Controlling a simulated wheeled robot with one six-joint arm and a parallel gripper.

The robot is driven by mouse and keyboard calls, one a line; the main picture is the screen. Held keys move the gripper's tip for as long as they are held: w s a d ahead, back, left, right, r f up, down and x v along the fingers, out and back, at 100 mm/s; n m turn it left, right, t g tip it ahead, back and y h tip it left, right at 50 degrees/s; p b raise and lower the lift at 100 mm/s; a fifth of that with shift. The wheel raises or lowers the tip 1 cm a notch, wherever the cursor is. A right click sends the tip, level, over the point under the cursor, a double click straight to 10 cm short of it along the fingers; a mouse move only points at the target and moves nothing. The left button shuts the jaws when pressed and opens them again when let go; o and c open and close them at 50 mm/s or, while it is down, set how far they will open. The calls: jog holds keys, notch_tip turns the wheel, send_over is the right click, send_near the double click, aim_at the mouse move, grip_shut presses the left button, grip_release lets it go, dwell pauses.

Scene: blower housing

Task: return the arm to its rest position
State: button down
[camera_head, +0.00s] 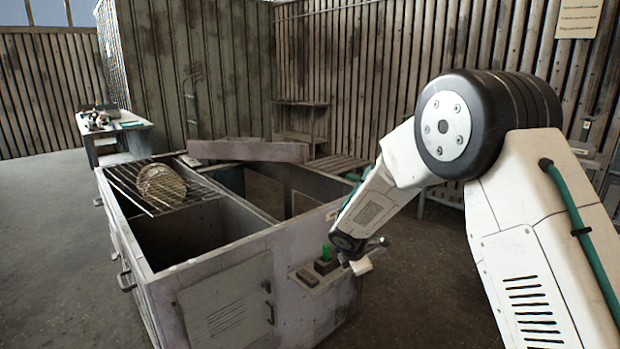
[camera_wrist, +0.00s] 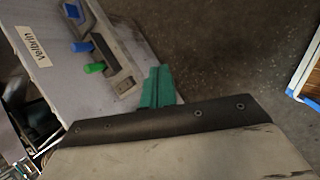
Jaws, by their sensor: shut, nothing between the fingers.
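My arm (camera_head: 400,165) reaches from the right side of the head view, bent at the large black joint, with its forearm sloping down to the left. My gripper (camera_head: 327,266) is low beside the end wall of the grey blower housing (camera_head: 230,270), by a small control ledge (camera_head: 305,280). In the wrist view its green fingertips (camera_wrist: 158,88) are together, with nothing between them. A green knob (camera_wrist: 94,68) and a blue knob (camera_wrist: 82,47) on the ledge lie close to the fingertips. Whether the fingertips touch the ledge is unclear.
The housing has open compartments, a wire grate (camera_head: 130,185) with a round mesh piece (camera_head: 161,186), and a loose beam (camera_head: 248,151) across its back. A cluttered table (camera_head: 138,125) stands back left. Floor is clear at left and between the housing and my arm.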

jog(key=s+d+r+m+g, duration=0.1)
jog(key=s+d+r+m, duration=0.3)
jog(key=s, duration=0.3)
jog(key=s+d+r+m+g, duration=0.2)
jog(key=s+d+r+m, duration=0.1)
jog(key=s+r+m, duration=0.3)
jog(key=s+d+r+m+g, duration=0.1)
jog(key=s+d+r+m, duration=0.3)
jog(key=s, duration=0.5)
jog(key=s+r+m+y, duration=0.1)
jog(key=s+r+m, duration=0.2)
jog(key=s, duration=0.9)
jog(key=s+d+r+m+y, duration=0.1)
jog(key=s+r+m, duration=0.3)
jog(key=s, duration=0.9)
notch_tip(320, 180, up, 3)
jog(key=shift+d+f+y, duration=0.1)
jog(key=shift+d+y, duration=0.2)
jog(key=shift+y, duration=0.1)
